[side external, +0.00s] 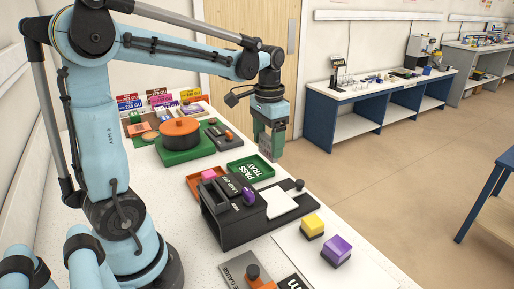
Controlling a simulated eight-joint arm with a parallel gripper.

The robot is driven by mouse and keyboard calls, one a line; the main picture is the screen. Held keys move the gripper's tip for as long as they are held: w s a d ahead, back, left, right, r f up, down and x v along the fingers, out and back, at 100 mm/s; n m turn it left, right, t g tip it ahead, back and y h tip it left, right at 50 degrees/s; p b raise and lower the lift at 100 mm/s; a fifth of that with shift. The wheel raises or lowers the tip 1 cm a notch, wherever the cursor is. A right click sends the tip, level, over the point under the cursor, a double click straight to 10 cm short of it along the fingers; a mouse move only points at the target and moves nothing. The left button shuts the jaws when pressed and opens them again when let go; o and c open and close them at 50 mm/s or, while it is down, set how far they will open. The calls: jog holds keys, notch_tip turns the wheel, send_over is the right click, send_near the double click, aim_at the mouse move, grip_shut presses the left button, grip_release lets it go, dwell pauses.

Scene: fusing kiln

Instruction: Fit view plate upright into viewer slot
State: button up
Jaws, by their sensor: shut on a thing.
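My gripper (270,128) is in the middle of the side view, pointing down above the far edge of the white bench. It is shut on a small greyish plate (265,146), taken to be the view plate, which hangs roughly upright, mostly hidden by the fingers. The black viewer (228,226) stands on the bench nearer the camera, below and to the left of the gripper. A pale flat panel (291,204) lies at its right side. The plate is in the air, apart from the viewer. The viewer's slot cannot be made out.
A green pass tray (237,173) lies close behind the viewer, with an orange tray (194,183) beside it. An orange round kiln (180,133) on a green base stands further back. Yellow (312,224) and purple (337,246) blocks stand at the front right.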

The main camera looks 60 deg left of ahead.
jog(key=s+d+r, duration=0.2)
jog(key=s+r, duration=0.1)
jog(key=s, duration=0.5)
jog(key=s+d+r, duration=0.2)
jog(key=s, duration=0.6)
jog(key=shift+s+d+r, duration=0.15)
jog(key=shift+s+r, duration=0.1)
jog(key=shift+r, duration=0.15)
jog(key=shift+f, duration=2.9)
jog(key=shift+f, duration=1.5)
jog(key=o, duration=1.1)
jog(key=shift+c, duration=0.2)
notch_tip(320, 180, up, 12)
